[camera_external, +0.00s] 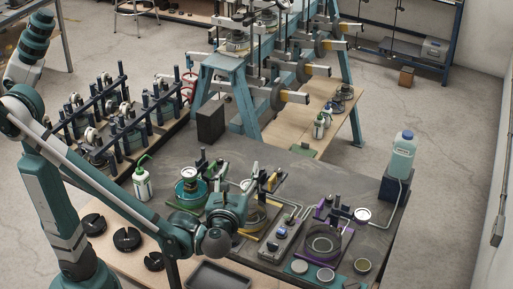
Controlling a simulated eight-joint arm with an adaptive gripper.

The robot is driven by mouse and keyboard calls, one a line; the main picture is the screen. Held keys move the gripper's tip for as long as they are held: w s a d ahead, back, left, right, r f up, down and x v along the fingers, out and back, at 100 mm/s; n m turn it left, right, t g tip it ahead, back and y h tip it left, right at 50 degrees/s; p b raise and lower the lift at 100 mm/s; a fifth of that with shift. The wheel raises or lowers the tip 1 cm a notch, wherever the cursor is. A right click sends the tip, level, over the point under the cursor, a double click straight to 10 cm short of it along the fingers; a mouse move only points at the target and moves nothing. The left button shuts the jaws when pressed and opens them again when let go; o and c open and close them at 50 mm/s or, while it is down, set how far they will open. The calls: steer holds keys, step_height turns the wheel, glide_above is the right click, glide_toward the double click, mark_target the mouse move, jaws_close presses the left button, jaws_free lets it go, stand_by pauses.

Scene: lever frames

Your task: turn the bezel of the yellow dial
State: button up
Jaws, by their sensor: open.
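The yellow station (258,219) stands on the dark bench, with a yellow-brown ring base partly hidden behind my wrist. A small pale round dial (247,185) shows at its upper left, near a yellow bracket; I take it for the yellow dial. Its bezel and markings are too small to read. My gripper (245,195) is at the end of the teal wrist, close to this dial. The jaws are open, but the fingers are small and blend with the fixture. I cannot tell whether they touch the bezel or surround it.
A green station (187,192) with its own dial stands to the left, and a purple station (323,243) with a dial (362,214) to the right. A control box (281,240) and tubing lie between. A bottle (402,157) stands at the right. An empty tray (217,276) is in front.

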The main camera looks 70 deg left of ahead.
steer(key=a+n+p, duration=0.1)
steer(key=a, duration=0.1)
steer(key=n+g+h+p, duration=0.8)
steer(key=n+h+p, duration=0.8)
steer(key=n+p, duration=0.6)
glide_above(249, 180)
steer(key=d+b, duration=0.1)
steer(key=d, duration=0.1)
steer(key=shift+s+d+f, duration=0.1)
steer(key=shift+s+f, duration=0.1)
steer(key=shift+f, duration=1)
steer(key=shift+s+f, duration=0.2)
steer(key=shift+f, duration=0.95)
steer(key=shift+f, duration=3.9)
